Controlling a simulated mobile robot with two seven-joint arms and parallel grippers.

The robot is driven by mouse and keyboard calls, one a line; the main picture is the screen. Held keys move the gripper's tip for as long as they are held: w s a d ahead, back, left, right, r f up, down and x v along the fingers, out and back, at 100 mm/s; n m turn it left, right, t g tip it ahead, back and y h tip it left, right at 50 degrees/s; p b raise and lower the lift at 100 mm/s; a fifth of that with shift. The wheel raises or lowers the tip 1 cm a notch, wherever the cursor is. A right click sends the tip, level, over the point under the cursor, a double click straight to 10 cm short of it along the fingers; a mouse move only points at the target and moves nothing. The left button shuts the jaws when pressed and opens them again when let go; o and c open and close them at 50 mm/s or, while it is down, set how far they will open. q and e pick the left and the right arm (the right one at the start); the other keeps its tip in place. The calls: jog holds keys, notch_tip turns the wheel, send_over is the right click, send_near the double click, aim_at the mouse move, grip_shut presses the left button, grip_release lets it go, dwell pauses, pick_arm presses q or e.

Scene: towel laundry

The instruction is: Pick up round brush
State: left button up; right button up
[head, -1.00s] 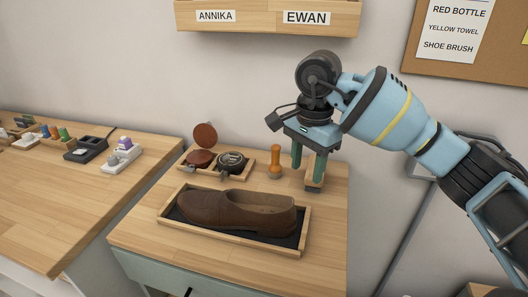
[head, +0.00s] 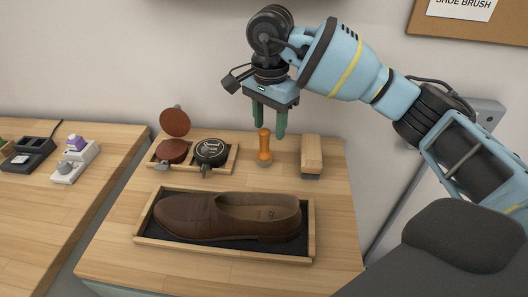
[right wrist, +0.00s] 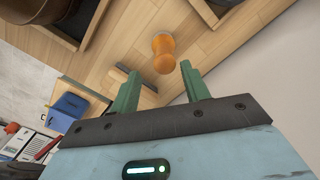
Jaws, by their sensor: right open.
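The round brush (head: 264,148) stands upright on the wooden table, behind the shoe, with its orange handle up. In the right wrist view its orange handle (right wrist: 163,52) shows just beyond the fingertips. My right gripper (head: 269,131) is open and points down over the brush, its two green fingers about the handle's top. How far the fingers are from the handle in depth is hard to tell. My left gripper is not in view.
A wooden block brush (head: 311,153) stands close on the right. A polish tin (head: 210,151) and an open brown tin (head: 172,151) sit in a small tray on the left. A brown shoe (head: 228,214) lies in a wood-rimmed tray (head: 310,222) in front. The wall is behind.

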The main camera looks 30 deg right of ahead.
aim_at(264, 142)
jog(key=shift+w+a+f, duration=0.1)
jog(key=shift+a+f, duration=0.05)
jog(key=shift+f, duration=0.6)
jog(key=shift+w+a+f, duration=0.1)
jog(key=shift+a+f, duration=0.1)
jog(key=shift+f, duration=0.55)
jog(key=shift+w+a+f, duration=0.1)
jog(key=shift+a+f, duration=0.05)
jog(key=shift+f, duration=1.2)
jog(key=shift+c, duration=0.3)
grip_shut()
